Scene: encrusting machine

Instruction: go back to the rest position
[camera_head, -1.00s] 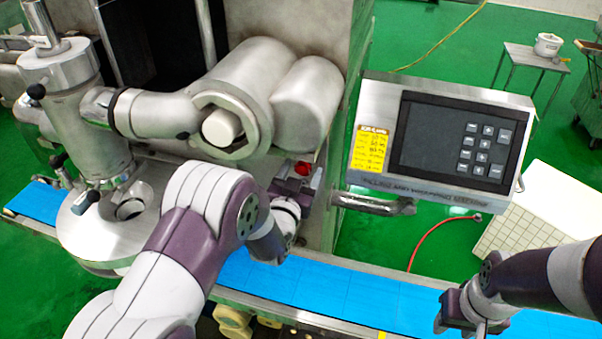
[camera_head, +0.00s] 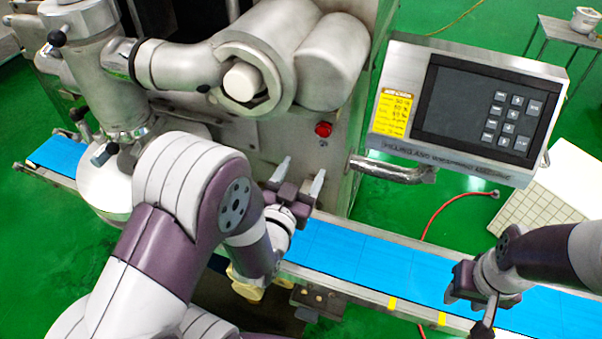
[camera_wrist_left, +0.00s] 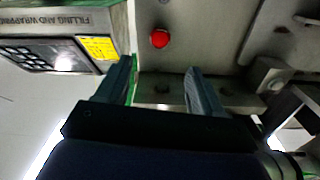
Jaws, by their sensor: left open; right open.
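My left gripper (camera_head: 299,178) is open and empty in front of the encrusting machine's metal face, above the blue conveyor belt (camera_head: 340,246). Its two fingers are apart in the left wrist view (camera_wrist_left: 162,80), with nothing between them. The red button (camera_head: 323,129) is on the machine face, apart from and beyond the left fingertips; it also shows in the left wrist view (camera_wrist_left: 160,39). My right gripper (camera_head: 476,312) is at the lower right over the belt; its fingers are partly hidden and nothing shows held.
The control panel (camera_head: 470,112) with its grey screen and handle stands right of the left gripper. A metal cylinder arm (camera_head: 165,67) of the machine is at the upper left. A white crate-like box (camera_head: 545,205) is at right. A red hose (camera_head: 450,208) lies on the green floor.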

